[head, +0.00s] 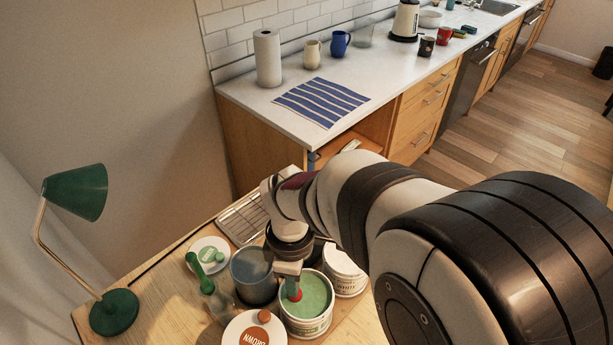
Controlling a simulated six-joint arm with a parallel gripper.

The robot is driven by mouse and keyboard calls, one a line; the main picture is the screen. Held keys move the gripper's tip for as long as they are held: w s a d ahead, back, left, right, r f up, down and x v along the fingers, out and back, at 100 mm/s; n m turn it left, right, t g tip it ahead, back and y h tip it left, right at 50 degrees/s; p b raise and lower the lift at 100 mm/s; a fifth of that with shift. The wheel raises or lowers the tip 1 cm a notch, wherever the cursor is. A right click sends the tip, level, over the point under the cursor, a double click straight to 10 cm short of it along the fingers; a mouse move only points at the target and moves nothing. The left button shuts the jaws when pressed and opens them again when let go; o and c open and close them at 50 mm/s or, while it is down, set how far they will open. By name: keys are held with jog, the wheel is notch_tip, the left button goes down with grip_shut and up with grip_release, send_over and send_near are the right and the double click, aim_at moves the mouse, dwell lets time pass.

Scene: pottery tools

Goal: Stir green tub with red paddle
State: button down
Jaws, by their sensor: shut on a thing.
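The green tub (317,290) is a white, labelled tub filled with pale green liquid. It stands open on the wooden table at the bottom middle of the head view. My gripper (288,273) is over the tub's left side, pointing down, and is shut on the red paddle (295,296). The paddle's red part shows below the jaws, against the green surface. I cannot tell how deep its lower end sits in the liquid. My gripper and wrist hide part of the tub's far rim.
A tub lettered WHITE (347,284) stands close on the right, a grey-blue container (252,288) on the left, and a BROWN lid (243,334) in front left. A green-handled tool (196,264), green-labelled lid (222,245), wire rack (236,226) and green lamp (113,312) are further left.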

jog(key=shift+w+d, duration=0.2)
jog(key=shift+w, duration=0.35)
jog(key=shift+s, duration=1.15)
jog(key=shift+w+d, duration=0.5)
jog(key=shift+d, duration=0.35)
